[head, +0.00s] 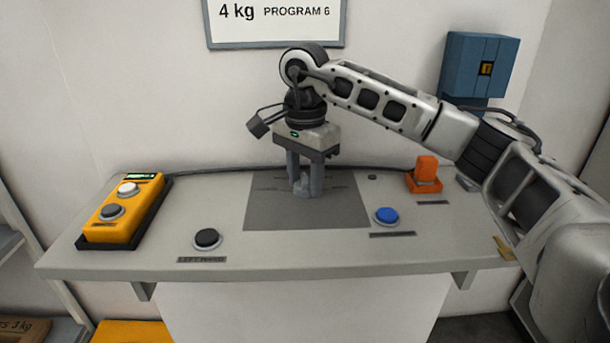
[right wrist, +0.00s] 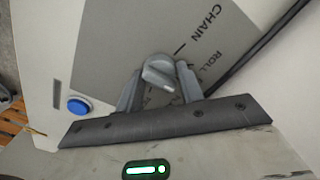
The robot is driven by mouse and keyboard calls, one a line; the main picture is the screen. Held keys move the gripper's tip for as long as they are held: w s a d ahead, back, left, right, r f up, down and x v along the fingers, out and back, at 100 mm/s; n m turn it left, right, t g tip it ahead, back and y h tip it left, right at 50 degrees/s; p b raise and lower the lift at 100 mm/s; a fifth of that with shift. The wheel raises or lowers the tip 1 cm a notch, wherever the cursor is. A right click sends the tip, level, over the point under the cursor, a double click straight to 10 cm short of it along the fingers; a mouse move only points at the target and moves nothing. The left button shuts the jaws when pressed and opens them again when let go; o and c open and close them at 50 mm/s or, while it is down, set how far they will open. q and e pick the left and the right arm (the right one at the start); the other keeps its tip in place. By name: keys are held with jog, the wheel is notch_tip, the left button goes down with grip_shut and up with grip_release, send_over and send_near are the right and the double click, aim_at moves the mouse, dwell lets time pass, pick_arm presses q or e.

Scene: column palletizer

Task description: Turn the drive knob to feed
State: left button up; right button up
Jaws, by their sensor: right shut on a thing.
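The drive knob (right wrist: 158,71) is a light grey round knob with a raised grip bar, on a dark grey panel (right wrist: 215,40) lettered "CHAIN" and "ROLL". Part of the lettering is hidden behind my fingers. My right gripper (head: 304,186) reaches straight down onto the panel in the middle of the desk. In the right wrist view its two grey fingers (right wrist: 158,85) are on either side of the knob, shut on it. I cannot tell exactly which mark the knob points to. My left gripper is not in view.
A blue button (head: 386,215) and an orange switch (head: 425,172) are right of the panel. A black button (head: 207,238) and a yellow control box (head: 122,208) are to the left. A blue cabinet (head: 472,65) and a "PROGRAM 6" sign (head: 275,22) hang on the wall.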

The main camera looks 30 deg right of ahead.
aim_at(305, 177)
dwell(0.3)
jog(key=o, duration=1)
jog(key=shift+r, duration=0.15)
pick_arm(q)
jog(key=p, duration=0.1)
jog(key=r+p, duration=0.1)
jog(key=p, duration=0.1)
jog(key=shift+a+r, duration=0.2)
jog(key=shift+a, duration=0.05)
pick_arm(e)
notch_tip(305, 177, up, 16)
jog(key=shift+f, duration=0.1)
